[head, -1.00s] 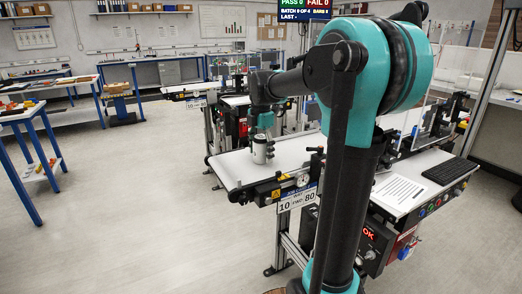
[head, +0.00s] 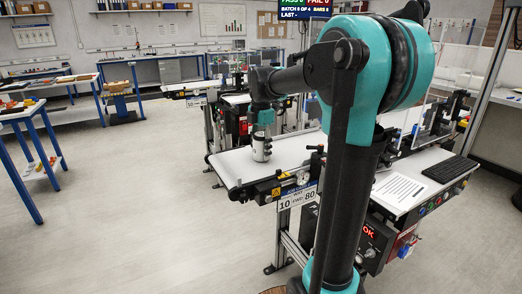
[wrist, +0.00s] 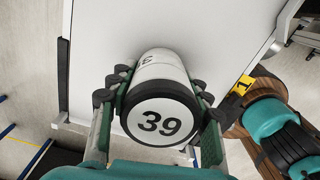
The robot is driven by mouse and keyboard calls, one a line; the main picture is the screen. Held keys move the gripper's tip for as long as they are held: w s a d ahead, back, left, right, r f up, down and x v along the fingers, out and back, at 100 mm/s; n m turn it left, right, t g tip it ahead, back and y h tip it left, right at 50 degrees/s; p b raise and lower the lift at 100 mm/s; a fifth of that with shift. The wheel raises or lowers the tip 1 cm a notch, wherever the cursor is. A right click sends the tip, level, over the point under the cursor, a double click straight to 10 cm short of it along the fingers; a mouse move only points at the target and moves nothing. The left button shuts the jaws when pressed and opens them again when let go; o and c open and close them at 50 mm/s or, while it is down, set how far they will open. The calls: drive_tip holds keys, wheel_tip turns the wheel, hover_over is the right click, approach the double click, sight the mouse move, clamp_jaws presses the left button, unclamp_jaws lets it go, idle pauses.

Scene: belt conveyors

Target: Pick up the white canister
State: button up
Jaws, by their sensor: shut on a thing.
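The white canister (head: 259,149) is upright over the pale belt of the near conveyor (head: 230,170), towards its left end. In the wrist view the canister (wrist: 160,68) shows a dark-rimmed round end marked 39, with another number on its side. My gripper (head: 262,136) reaches it from above. In the wrist view my gripper (wrist: 157,86) has one finger against each side of the canister and is shut on it. I cannot tell whether the canister's base touches the belt.
A gauge and yellow-marked fittings (head: 290,181) line the conveyor's near edge. A keyboard (head: 451,170) and paper sheet (head: 398,188) lie on the console to the right. Blue-legged tables (head: 32,150) stand at the left. The floor between is clear.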

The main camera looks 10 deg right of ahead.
wheel_tip(320, 180, up, 20)
drive_tip(key=shift+f, duration=0.15)
idle(0.3)
